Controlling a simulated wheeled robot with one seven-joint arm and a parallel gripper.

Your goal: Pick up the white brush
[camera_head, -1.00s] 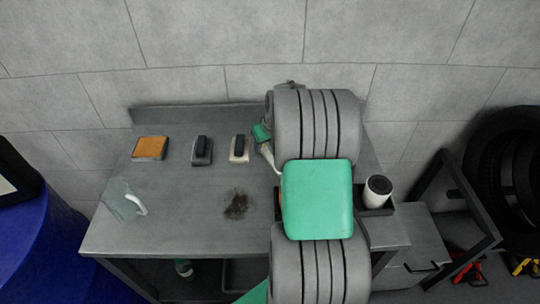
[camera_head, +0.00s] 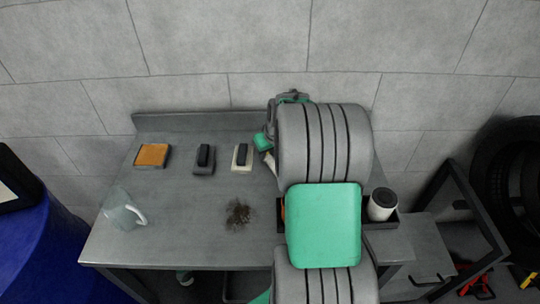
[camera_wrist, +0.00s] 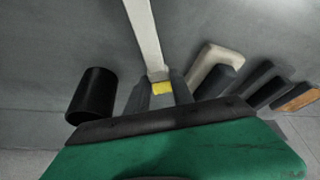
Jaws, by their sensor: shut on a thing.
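My gripper (camera_wrist: 160,92) is shut on a long white handle in the wrist view, which I take to be the white brush (camera_wrist: 144,38). The handle runs up and away from between the fingertips, and a yellow patch shows at the grip. No bristles can be made out. In the head view my arm hides most of my gripper, and a short pale piece of the brush (camera_head: 270,164) shows left of the arm. I cannot tell how far it is above the table.
On the grey table (camera_head: 185,235) lie an orange-topped block (camera_head: 152,155), a grey block with black grip (camera_head: 204,159) and a cream one (camera_head: 242,158). A clear jug (camera_head: 122,212) stands left; a dark stain (camera_head: 238,213) lies mid-table. A black cylinder (camera_wrist: 92,95) is beside my gripper.

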